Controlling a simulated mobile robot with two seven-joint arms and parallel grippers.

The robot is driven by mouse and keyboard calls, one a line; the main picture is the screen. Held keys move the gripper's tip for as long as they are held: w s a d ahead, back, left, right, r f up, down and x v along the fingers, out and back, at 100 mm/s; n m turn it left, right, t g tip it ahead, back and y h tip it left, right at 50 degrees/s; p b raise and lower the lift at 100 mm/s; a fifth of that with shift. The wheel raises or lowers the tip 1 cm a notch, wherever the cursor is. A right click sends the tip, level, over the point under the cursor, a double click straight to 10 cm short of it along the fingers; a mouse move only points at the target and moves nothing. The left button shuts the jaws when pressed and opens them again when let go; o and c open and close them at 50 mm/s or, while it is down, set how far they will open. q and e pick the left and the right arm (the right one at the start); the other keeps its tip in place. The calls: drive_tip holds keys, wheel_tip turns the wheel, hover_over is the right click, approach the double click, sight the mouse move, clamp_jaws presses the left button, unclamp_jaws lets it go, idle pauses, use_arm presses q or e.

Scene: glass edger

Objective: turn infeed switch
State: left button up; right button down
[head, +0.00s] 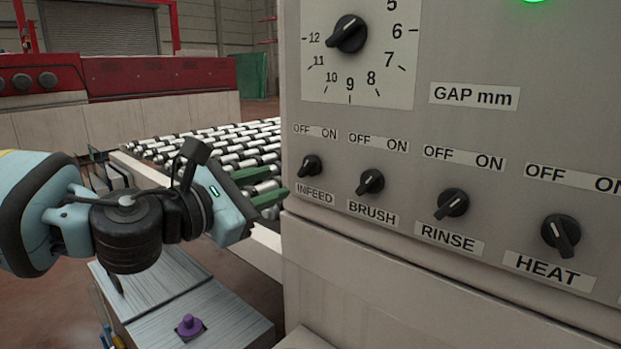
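The infeed switch (311,166) is a small black rotary knob on the grey control panel (420,130). It sits above the INFEED label (315,197) and below an OFF/ON label (316,132). Its handle slants, with one end toward the lower left. My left gripper (277,182) is just left of the panel's edge, its green fingers pointing toward the infeed switch. The fingers are apart with nothing seen between them, and a small gap in the picture separates them from the knob. My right gripper is out of view.
The brush (371,182), rinse (451,203) and heat (561,235) knobs run rightward along the panel. The gap dial (347,34) is above. A roller conveyor (220,150) lies behind my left gripper.

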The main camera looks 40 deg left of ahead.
sight(305, 166)
use_arm(q)
drive_tip(key=shift+s+r+m, duration=0.1)
drive_tip(key=shift+r+m, duration=0.3)
drive_tip(key=shift+r, duration=0.1)
drive_tip(key=w, duration=0.2)
drive_tip(key=w+b, duration=0.1)
drive_tip(key=w, duration=0.1)
drive_tip(key=shift+w+d+f, duration=0.15)
drive_tip(key=shift+w, duration=0.1)
drive_tip(key=shift+w+d, duration=0.1)
drive_tip(key=shift+w, duration=0.7)
drive_tip(key=shift+w+d+b, duration=0.1)
drive_tip(key=shift+w+b, duration=0.3)
drive_tip(key=shift+w, duration=0.45)
clamp_jaws()
